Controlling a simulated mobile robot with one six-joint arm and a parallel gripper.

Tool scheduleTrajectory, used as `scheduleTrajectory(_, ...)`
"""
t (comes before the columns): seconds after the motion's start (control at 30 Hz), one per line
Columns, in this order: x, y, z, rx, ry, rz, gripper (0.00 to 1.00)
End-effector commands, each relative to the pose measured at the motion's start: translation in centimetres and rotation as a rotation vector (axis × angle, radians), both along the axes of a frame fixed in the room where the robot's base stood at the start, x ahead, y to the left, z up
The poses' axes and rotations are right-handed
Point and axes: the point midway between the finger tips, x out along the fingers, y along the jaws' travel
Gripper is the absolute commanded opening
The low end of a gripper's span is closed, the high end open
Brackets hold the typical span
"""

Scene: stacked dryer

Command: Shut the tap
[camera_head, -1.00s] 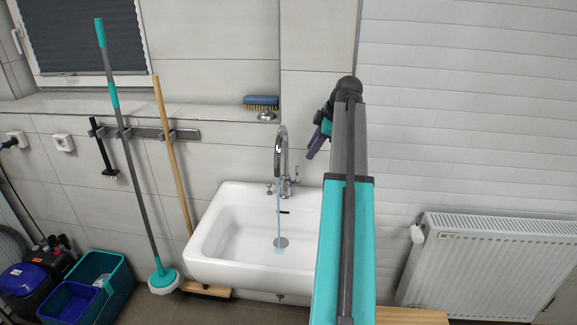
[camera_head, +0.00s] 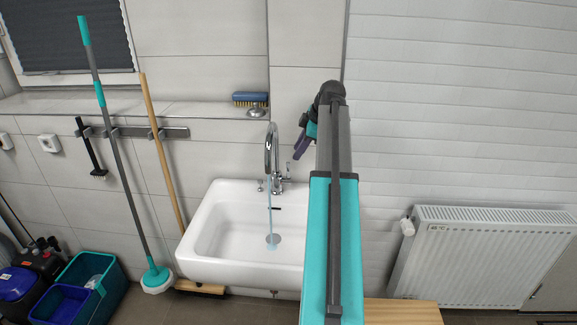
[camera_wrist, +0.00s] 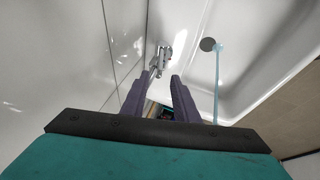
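The chrome tap (camera_head: 271,148) rises behind the white sink (camera_head: 205,240) with its lever (camera_head: 288,171) on its right side. A thin stream of water (camera_head: 269,215) runs from the spout into the basin. My gripper (camera_head: 299,148) is above and slightly right of the lever in the head view, partly hidden by my arm. In the wrist view my gripper (camera_wrist: 161,78) has its two purple fingers apart with nothing held. The tap's chrome base and lever (camera_wrist: 162,58) show just beyond the fingertips. I cannot tell whether they touch. The water (camera_wrist: 217,85) falls to the right.
A blue brush (camera_head: 251,98) lies on the ledge above the sink. A mop (camera_head: 118,150) and a wooden-handled broom (camera_head: 162,150) lean left of the sink. Teal and blue buckets (camera_head: 88,285) stand lower left. A radiator (camera_head: 480,255) is on the right wall.

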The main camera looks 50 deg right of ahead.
Motion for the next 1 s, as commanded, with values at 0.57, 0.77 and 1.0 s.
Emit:
scheduleTrajectory(0.57, 3.1, 0.4, -5.8, 0.000, 0.001, 0.003, 0.27)
scheduleTrajectory(0.77, 4.1, 0.5, -7.6, 0.000, 0.001, 0.003, 0.27)
scheduleTrajectory(1.0, 4.8, 0.5, -9.1, 0.000, 0.001, 0.002, 0.27)
